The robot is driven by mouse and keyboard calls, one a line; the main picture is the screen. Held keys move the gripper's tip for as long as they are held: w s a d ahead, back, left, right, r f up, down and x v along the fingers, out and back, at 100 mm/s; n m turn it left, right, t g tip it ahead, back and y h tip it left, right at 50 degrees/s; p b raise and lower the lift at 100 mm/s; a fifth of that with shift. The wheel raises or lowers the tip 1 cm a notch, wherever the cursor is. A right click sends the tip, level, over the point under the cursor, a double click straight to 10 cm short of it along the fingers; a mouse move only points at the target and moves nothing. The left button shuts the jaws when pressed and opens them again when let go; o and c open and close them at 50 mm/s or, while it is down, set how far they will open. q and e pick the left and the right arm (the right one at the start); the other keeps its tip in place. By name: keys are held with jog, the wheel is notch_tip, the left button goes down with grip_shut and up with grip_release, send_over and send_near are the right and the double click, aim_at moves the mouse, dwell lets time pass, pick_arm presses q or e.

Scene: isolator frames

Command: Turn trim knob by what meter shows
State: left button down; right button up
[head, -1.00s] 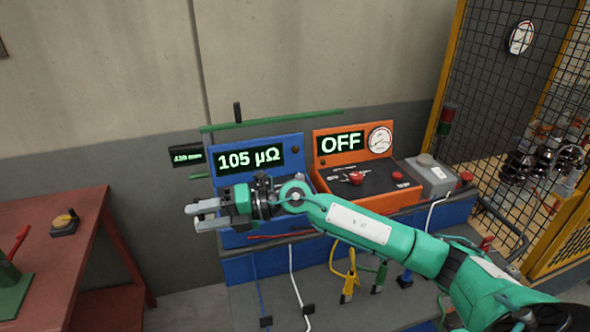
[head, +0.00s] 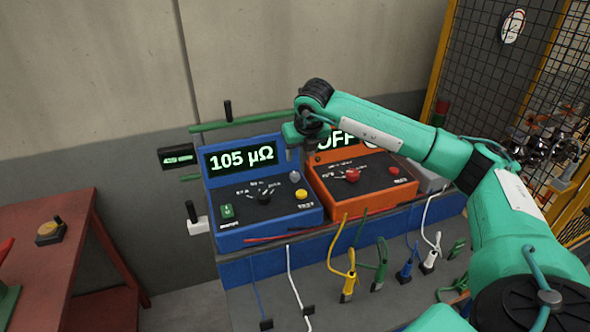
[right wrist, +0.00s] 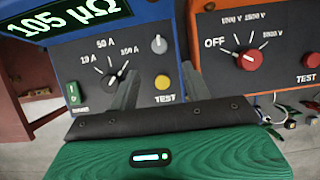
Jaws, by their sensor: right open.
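The blue meter unit (head: 266,215) has a lit display (head: 241,157) reading 105 µΩ. Its panel carries a black selector knob (head: 264,198), a small grey knob (head: 294,177) and a yellow TEST button (head: 301,194). No label reading "trim" is legible. The right wrist view shows the grey knob (right wrist: 158,43) above the TEST button (right wrist: 162,82). My right gripper (head: 303,152) is open and empty, pointing down by the blue unit's upper right edge. In the right wrist view its fingers (right wrist: 160,92) straddle the TEST button in the picture, below the grey knob. My left gripper is out of view.
The orange unit (head: 360,187) stands close on the right, its dial set to OFF; my arm partly covers its display. A green bar (head: 262,121) runs behind. Cables (head: 350,260) hang in front. A red table (head: 60,215) is at left, a mesh fence (head: 490,90) at right.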

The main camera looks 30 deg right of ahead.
aim_at(295, 174)
jog(key=p+x, duration=0.3)
jog(key=x, duration=0.6)
jog(key=shift+w+a+f, duration=0.1)
jog(key=shift+f, duration=0.15)
jog(key=shift+w+f, duration=0.2)
jog(key=shift+f, duration=0.4)
jog(key=c, duration=1)
